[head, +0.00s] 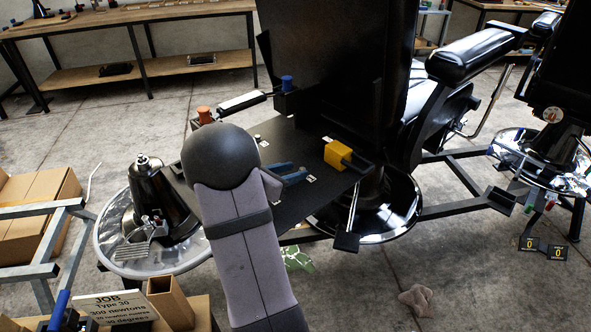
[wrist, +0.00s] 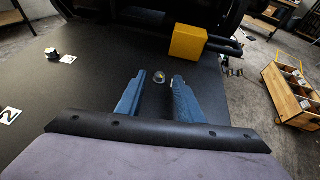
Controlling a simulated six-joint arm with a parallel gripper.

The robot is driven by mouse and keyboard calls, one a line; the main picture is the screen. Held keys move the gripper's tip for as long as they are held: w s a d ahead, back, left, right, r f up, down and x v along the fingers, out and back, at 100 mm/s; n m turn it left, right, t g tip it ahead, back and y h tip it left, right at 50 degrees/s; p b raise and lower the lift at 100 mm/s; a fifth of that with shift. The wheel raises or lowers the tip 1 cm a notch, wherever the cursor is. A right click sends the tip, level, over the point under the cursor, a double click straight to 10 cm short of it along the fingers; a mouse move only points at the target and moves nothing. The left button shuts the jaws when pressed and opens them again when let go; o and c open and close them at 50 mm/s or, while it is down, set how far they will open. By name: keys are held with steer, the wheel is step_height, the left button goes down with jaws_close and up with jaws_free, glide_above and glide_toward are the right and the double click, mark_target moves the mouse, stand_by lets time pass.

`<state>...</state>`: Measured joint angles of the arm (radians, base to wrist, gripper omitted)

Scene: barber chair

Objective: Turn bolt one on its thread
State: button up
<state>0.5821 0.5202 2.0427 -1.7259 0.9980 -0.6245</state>
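My gripper (wrist: 159,78) is open over a black plate (wrist: 100,65), its two blue fingers apart. A small round metal bolt (wrist: 158,76) shows in the gap between the fingertips; I cannot tell whether it is at their depth or below them. No finger visibly touches it. A second bolt (wrist: 52,54) stands on the plate at the left, beside a white label (wrist: 68,59) too small to read. Another label (wrist: 10,115) reads 2. In the head view my gripper (head: 300,173) is over the plate (head: 310,150); the bolt there is hidden. I cannot tell which is bolt one.
A yellow block (wrist: 187,42) with dark bars is just beyond the fingers; it also shows in the head view (head: 338,153). The black chair back (head: 320,60) rises behind the plate. An orange knob (head: 204,112) and a blue knob (head: 287,83) stand at its far edge.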

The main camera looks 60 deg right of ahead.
steer(key=shift+x, duration=0.9)
jaws_close()
steer(key=shift+w+r+m+g+p, duration=0.2)
steer(key=shift+w+m+g+p, duration=0.05)
steer(key=shift+m+g+p, duration=0.5)
steer(key=shift+w+d+f+m+g+y, duration=0.1)
steer(key=shift+m+g+y, duration=0.1)
steer(key=shift+m+g, duration=0.35)
steer(key=shift+w+m+g+y, duration=0.1)
steer(key=shift+m+g+y, duration=0.15)
steer(key=shift+g, duration=0.35)
